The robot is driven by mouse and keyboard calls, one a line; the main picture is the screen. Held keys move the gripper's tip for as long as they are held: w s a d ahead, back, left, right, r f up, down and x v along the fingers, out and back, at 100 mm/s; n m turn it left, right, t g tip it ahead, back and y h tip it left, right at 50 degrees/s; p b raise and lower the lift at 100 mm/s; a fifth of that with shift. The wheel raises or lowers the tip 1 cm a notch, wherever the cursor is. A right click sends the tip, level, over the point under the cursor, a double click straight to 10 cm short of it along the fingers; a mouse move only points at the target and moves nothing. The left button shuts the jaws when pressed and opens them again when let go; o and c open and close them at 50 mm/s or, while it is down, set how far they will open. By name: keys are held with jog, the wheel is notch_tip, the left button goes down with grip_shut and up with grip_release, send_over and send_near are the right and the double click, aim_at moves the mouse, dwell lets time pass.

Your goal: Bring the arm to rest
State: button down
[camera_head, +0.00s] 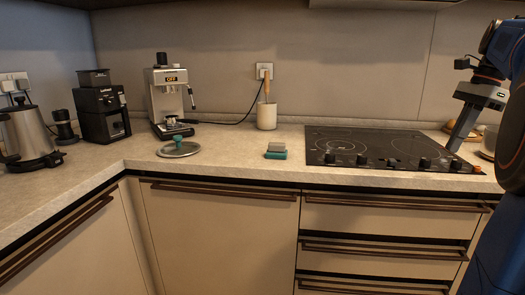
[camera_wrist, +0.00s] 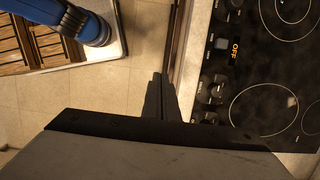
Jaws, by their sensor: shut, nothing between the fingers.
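My arm reaches in from the right edge of the head view. My gripper (camera_head: 456,146) hangs tilted down over the right side of the black cooktop (camera_head: 375,148). It is shut with nothing between its fingers. In the wrist view my gripper (camera_wrist: 159,78) shows as closed dark fingers beside the cooktop (camera_wrist: 275,85) and its row of knobs. The exact gap between the fingertips and the surface below cannot be told.
On the counter stand a kettle (camera_head: 28,135), grinder (camera_head: 102,108), espresso machine (camera_head: 168,98), round lid (camera_head: 179,149), sponge (camera_head: 276,151) and utensil holder (camera_head: 266,115). A pale bowl (camera_head: 488,142) sits right of the cooktop. Drawers (camera_head: 375,218) below are shut.

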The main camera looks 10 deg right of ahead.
jog(key=s+a+f+n+t+h, duration=0.1)
jog(key=s+a+f+n, duration=0.2)
jog(key=a+f+n, duration=0.5)
jog(key=s+a+f+n+h, duration=0.1)
jog(key=s+a+f+n, duration=0.2)
jog(key=a, duration=0.9)
jog(key=s+a+f+n+t, duration=0.1)
jog(key=s+a+f+n, duration=0.3)
jog(key=f, duration=0.4)
jog(key=s+a+f+n+t, duration=0.2)
jog(key=s+a+f+n, duration=0.3)
jog(key=f, duration=0.4)
jog(key=shift+s+a+n+h, duration=0.3)
jog(key=shift+s+n, duration=0.25)
jog(key=shift+n, duration=0.15)
jog(key=shift+f, duration=0.1)
